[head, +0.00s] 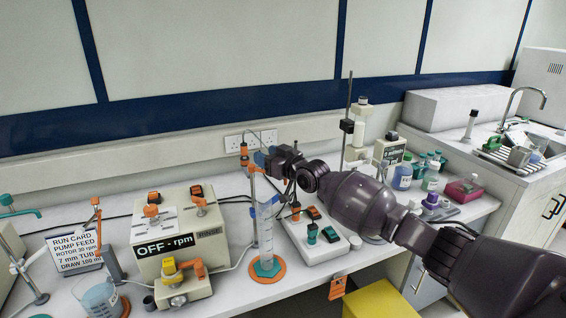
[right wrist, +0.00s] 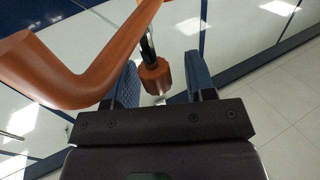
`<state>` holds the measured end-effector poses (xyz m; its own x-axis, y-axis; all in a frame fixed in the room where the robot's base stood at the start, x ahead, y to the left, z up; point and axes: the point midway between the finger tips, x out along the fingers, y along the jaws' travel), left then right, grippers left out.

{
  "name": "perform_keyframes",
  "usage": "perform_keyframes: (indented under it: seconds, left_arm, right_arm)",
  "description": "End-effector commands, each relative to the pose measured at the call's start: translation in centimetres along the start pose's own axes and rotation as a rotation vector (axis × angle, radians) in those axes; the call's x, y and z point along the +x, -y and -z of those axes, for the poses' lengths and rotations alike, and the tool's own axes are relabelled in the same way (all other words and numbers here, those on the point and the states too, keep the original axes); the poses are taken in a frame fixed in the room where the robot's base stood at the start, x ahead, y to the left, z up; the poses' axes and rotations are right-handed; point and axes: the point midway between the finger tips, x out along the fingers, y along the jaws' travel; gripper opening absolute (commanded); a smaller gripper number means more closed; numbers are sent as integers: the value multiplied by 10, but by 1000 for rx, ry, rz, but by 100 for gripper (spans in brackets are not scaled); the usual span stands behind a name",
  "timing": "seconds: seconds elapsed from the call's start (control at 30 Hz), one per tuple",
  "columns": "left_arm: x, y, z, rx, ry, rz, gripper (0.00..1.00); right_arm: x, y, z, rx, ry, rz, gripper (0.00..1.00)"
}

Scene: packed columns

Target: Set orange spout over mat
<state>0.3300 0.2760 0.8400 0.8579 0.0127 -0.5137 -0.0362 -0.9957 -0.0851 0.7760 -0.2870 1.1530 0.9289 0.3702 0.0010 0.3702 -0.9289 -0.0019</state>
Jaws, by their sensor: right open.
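My right gripper (head: 264,160) is at the tall stand behind the measuring cylinder, its blue finger pads level with the stand's upper part. In the right wrist view the open jaws (right wrist: 160,90) have an orange knob (right wrist: 153,78) between them. I cannot tell whether the pads touch it. A thick bent orange spout (right wrist: 62,82) crosses the left of that view, close to the left finger. In the head view orange parts (head: 244,155) show just left of the fingers. A round orange mat (head: 278,272) lies under the cylinder. My left gripper is out of view.
The clear measuring cylinder (head: 265,232) stands below my gripper. The pump box (head: 178,240) is left of it, and a white switch unit (head: 320,240) is right. A beaker (head: 102,300) stands at the front left. Several bottles crowd the right bench.

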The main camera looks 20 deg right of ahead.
Motion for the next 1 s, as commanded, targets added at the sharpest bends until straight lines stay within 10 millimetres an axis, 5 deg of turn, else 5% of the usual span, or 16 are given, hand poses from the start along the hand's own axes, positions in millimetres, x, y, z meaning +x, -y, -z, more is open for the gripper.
perform_keyframes:
  seconds: [0.5,1.0]
  left_arm:
    - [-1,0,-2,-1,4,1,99]
    - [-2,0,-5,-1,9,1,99]
  right_arm:
    - [-79,-1,-1,-2,2,-1,50]
    - [-95,0,1,-2,0,-1,50]
